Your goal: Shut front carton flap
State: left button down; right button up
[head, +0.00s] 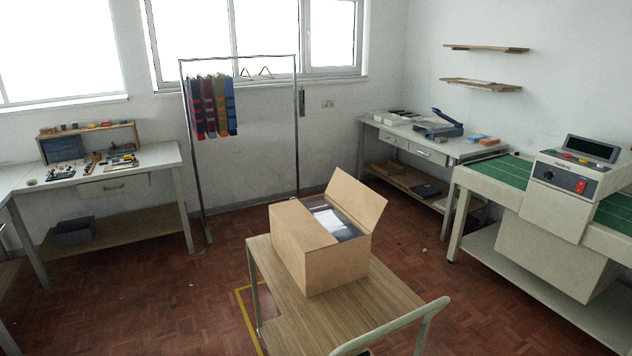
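An open brown carton (335,266) stands on a wooden-topped trolley (362,312) in the lower middle of the head view. One broad flap (358,203) stands raised on its far right side, leaning outward. A flap on the left part of the top (303,224) appears to lie flat over the opening. Between them the gap shows a dark, shiny, wrapped-looking content (332,217). I cannot tell which flap is the front one. Neither of my grippers is in view.
The trolley's pale handle rail (400,325) curves along its near right side. A bench with tools (100,180) is at left, a garment rack (190,145) behind. A desk (435,150) and a machine with green belts (570,180) are at right. Red floor around the trolley is clear.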

aim_at(363, 203)
jog(key=i+j+u, duration=0.3)
jog(key=i+j, duration=0.2)
jog(key=i+j+u, duration=0.35)
jog(key=i+j, duration=0.15)
jog(key=i+j+u, duration=0.3)
jog(key=i, duration=0.35)
jog(key=i+z, duration=0.2)
jog(key=i, duration=1.85)
jog(key=i+z, duration=0.7)
jog(key=i, duration=0.15)
jog(key=i+j+z, duration=0.2)
jog(key=i+z, duration=0.15)
jog(key=i+j+z, duration=0.35)
jog(key=i, duration=0.15)
